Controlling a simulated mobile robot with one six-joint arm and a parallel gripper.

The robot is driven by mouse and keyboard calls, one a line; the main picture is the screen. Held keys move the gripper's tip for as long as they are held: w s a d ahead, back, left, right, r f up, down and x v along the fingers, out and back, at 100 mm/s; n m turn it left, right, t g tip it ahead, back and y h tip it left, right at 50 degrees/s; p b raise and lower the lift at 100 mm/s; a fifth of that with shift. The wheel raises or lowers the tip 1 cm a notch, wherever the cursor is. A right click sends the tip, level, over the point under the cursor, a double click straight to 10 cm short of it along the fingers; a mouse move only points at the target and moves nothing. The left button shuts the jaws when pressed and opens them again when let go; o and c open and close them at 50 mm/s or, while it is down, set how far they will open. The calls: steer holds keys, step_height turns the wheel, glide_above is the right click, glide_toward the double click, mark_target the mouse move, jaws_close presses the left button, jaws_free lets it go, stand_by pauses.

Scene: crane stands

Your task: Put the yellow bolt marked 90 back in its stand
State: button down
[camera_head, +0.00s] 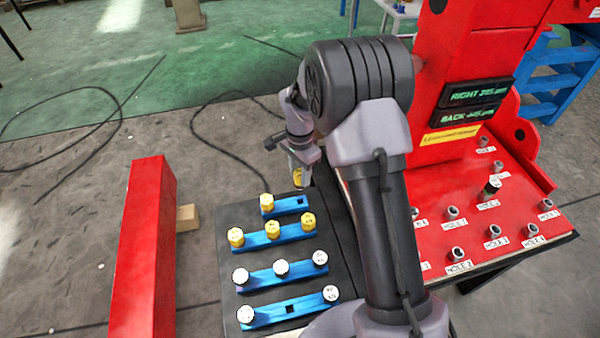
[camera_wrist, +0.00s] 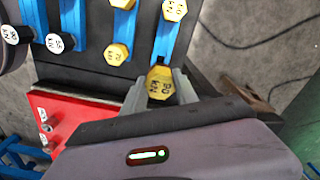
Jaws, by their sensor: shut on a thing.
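My gripper (camera_head: 301,168) is shut on a yellow hexagonal bolt (camera_head: 298,177) above the far end of the black board. In the wrist view the bolt head (camera_wrist: 160,83) sits between the two grey fingers, with black lettering that looks like 90 KN. The farthest blue stand (camera_head: 290,205) holds one yellow bolt (camera_head: 267,202) at its left end and shows an empty square hole at its right end. In the wrist view this stand (camera_wrist: 166,38) runs up from behind the held bolt, which hides its near end. The held bolt's shank is hidden.
The second stand (camera_head: 255,241) bears three yellow bolts and the third (camera_head: 258,280) three white ones. The nearest stand (camera_head: 270,316) has two white bolts and an empty middle hole. A red machine (camera_head: 470,170) with labelled holes stands right; a red beam (camera_head: 150,250) lies left.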

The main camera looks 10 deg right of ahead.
mark_target(300, 188)
steer(key=shift+w+f+b, duration=0.1)
steer(key=shift+f+b, duration=2.15)
steer(key=shift+f, duration=0.7)
steer(key=shift+f+b, duration=1.3)
steer(key=shift+f, duration=0.45)
steer(key=c, duration=0.9)
jaws_free()
steer(key=shift+r, duration=0.1)
step_height(300, 188, up, 5)
steer(key=p, duration=0.3)
steer(key=shift+r+p, duration=0.1)
steer(key=shift+p, duration=0.25)
